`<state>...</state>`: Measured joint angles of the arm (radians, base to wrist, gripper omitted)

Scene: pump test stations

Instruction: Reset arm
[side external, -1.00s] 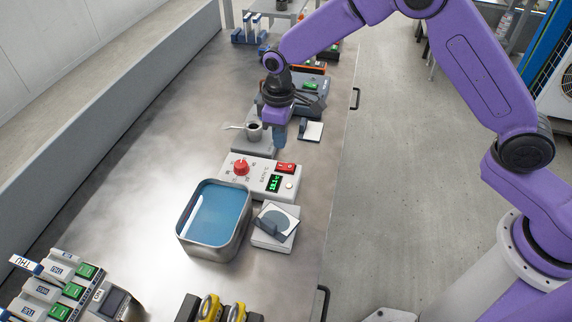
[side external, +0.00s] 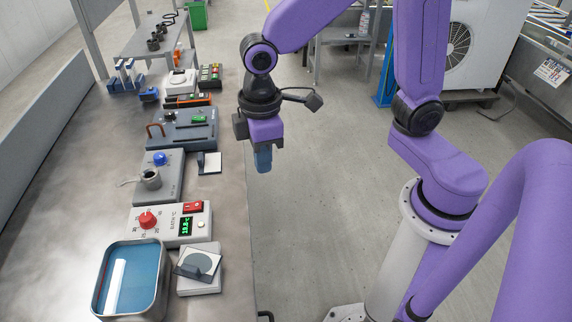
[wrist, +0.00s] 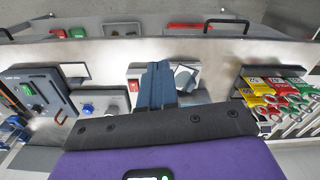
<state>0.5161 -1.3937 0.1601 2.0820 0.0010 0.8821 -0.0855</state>
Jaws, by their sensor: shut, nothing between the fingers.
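My gripper (side external: 263,158) hangs pointing down in the side view, beyond the right edge of the bench and over the floor. Its blue fingers are shut together with nothing between them. In the wrist view the blue fingers (wrist: 155,85) show closed above the dark mount, with the bench behind them. My gripper touches none of the equipment.
The bench holds a water bath (side external: 103,290), a white controller with a red knob (side external: 147,219), a grey unit with a blue knob (side external: 160,158) and a dark grey station (side external: 182,130). A tilted plate (side external: 196,263) lies near the bath. Floor under my gripper is clear.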

